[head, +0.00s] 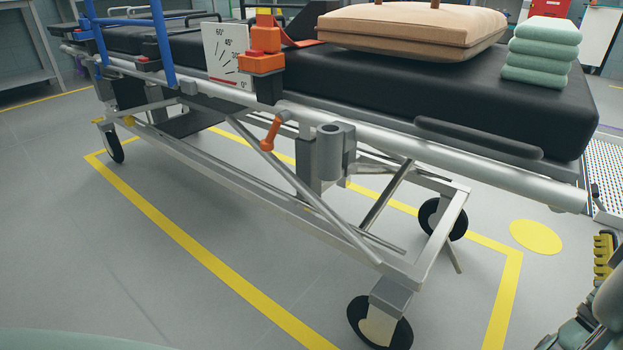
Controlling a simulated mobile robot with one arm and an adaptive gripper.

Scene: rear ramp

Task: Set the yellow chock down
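A yellow ribbed piece, which looks like the yellow chock (603,256), shows at the right edge of the head view, above the floor in the picture. Grey and greenish parts of my arm (608,300) are just below and beside it, cut off by the frame edge. My gripper's fingers cannot be made out there, so I cannot tell whether they close on the chock. The chock's right side is hidden or out of frame.
A wheeled stretcher (440,262) stands within yellow floor lines (190,244). Its near caster (378,322) is at the bottom. A flat yellow disc (536,237) marks open floor right of the stretcher. A perforated ramp (605,172) lies behind. Left floor is clear.

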